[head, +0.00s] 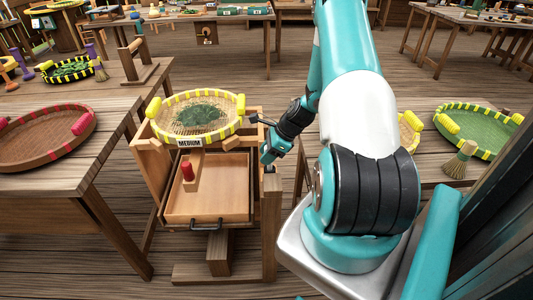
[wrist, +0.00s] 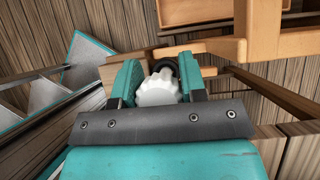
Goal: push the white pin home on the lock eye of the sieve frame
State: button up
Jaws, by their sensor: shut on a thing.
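My gripper (wrist: 158,82) is shut on the white pin (wrist: 158,90), whose ribbed white knob sits between the two teal fingers. A dark ring (wrist: 178,64), which looks like the lock eye, shows just behind the knob; how deep the pin sits in it is hidden. In the head view my gripper (head: 268,157) is at the right side of the wooden sieve frame (head: 272,215), above its right post. The pin cannot be made out there. A round sieve with yellow grips (head: 165,118) and a "MEDIUM" label rests on top of the frame, with green leaf in it.
A drawer tray (head: 212,207) with a red-topped peg (head: 188,170) sits inside the frame. A table with a red-gripped sieve (head: 40,137) stands at left. A green sieve (head: 480,130) and a brush (head: 461,160) are at right. My arm hides part of the right side.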

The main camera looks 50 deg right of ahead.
jog(key=shift+f+b, duration=1.1)
jog(key=shift+f, duration=0.75)
jog(key=shift+r, duration=0.2)
jog(key=shift+r+p, duration=3.05)
jog(key=shift+r, duration=0.25)
jog(key=shift+f+b, duration=2.2)
jog(key=shift+f, duration=1.2)
jog(key=shift+r, duration=0.1)
jog(key=shift+r+p, duration=2.9)
jog(key=shift+r, duration=0.4)
